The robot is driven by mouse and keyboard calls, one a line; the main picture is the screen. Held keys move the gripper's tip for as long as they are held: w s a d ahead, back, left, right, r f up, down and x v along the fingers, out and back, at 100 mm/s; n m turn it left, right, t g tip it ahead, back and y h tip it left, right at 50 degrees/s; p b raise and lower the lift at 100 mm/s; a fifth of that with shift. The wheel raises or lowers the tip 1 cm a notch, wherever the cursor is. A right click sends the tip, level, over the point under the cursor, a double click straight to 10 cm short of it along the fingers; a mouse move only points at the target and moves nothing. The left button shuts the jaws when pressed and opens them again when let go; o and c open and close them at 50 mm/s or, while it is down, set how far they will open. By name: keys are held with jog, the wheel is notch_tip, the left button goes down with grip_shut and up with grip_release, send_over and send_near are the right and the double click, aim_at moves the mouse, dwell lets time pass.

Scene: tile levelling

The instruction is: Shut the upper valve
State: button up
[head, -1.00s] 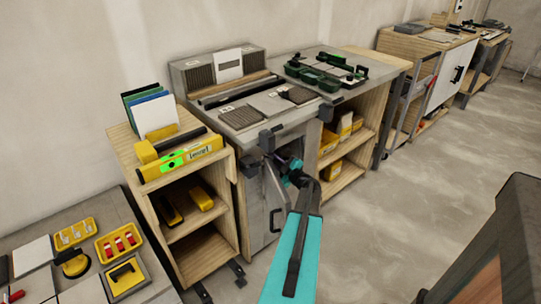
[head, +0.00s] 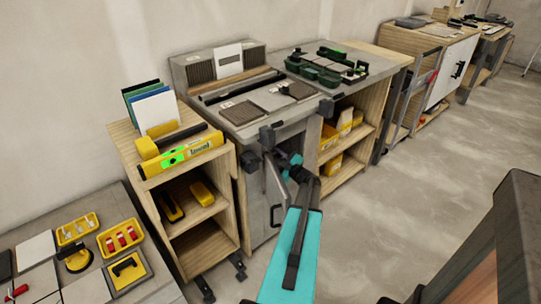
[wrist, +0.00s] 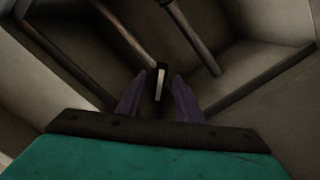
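My gripper (wrist: 158,78) is inside a grey cabinet space in the wrist view, its two purple fingers spread apart. A small upright lever, dark with a pale face (wrist: 160,84), stands between the fingertips, with a narrow gap seeming to show on each side. It looks like a valve handle; I cannot tell whether it is the upper one. In the head view my teal arm reaches to the front of the grey workbench cabinet (head: 262,205), and my fingertips and the valve are hidden there.
Dark pipes (wrist: 125,35) run through the cabinet close to my fingers. A wooden shelf unit (head: 207,240) stands left of the cabinet, and open shelves with yellow boxes (head: 333,165) are to its right.

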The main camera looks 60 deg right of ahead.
jog(key=shift+s+a, duration=0.25)
jog(key=shift+s, duration=0.25)
jog(key=v, duration=1.2)
jog(key=shift+s+b, duration=0.3)
jog(key=shift+b, duration=0.15)
jog(key=shift+r, duration=0.1)
